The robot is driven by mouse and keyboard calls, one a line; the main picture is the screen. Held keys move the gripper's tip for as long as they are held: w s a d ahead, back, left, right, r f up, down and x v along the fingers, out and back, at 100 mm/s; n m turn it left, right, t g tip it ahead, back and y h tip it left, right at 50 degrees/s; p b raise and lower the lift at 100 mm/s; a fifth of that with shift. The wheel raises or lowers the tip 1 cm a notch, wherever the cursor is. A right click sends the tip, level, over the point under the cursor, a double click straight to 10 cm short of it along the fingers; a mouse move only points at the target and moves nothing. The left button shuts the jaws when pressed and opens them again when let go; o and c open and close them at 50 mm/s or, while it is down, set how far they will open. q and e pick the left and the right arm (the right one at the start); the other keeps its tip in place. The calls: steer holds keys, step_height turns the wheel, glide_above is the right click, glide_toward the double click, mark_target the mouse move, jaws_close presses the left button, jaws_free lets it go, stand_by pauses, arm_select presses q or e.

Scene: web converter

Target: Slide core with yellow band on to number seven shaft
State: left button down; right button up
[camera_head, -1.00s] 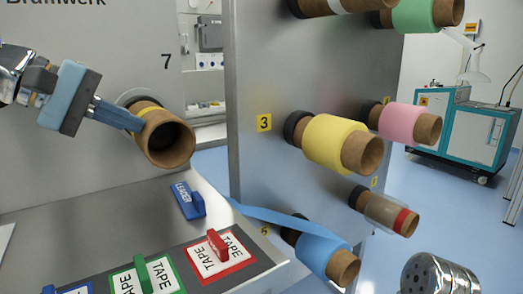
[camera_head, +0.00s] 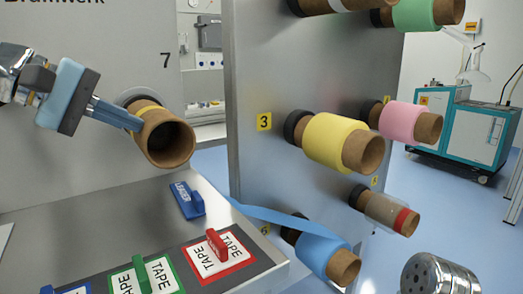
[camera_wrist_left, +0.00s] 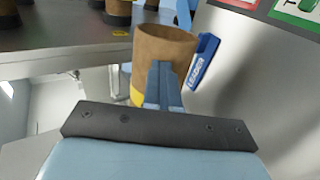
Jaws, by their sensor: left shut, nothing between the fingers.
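The brown core with the yellow band (camera_head: 165,138) sits at the panel just below the printed number 7 (camera_head: 166,61). Its open end faces out toward the lower right, and the yellow band is at the panel end. In the left wrist view the core (camera_wrist_left: 165,45) stands just beyond the shut fingers (camera_wrist_left: 163,85).
A second panel (camera_head: 260,190) to the right carries several rolls, including a yellow roll (camera_head: 335,138) and a blue roll (camera_head: 315,248). Below the core is a ledge with a blue LEADER holder (camera_head: 188,200) and red TAPE (camera_head: 220,255) and green TAPE (camera_head: 143,275) holders.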

arm_select(q)
steer(key=v, duration=0.7)
steer(key=shift+f, duration=0.2)
steer(key=shift+a, duration=0.1)
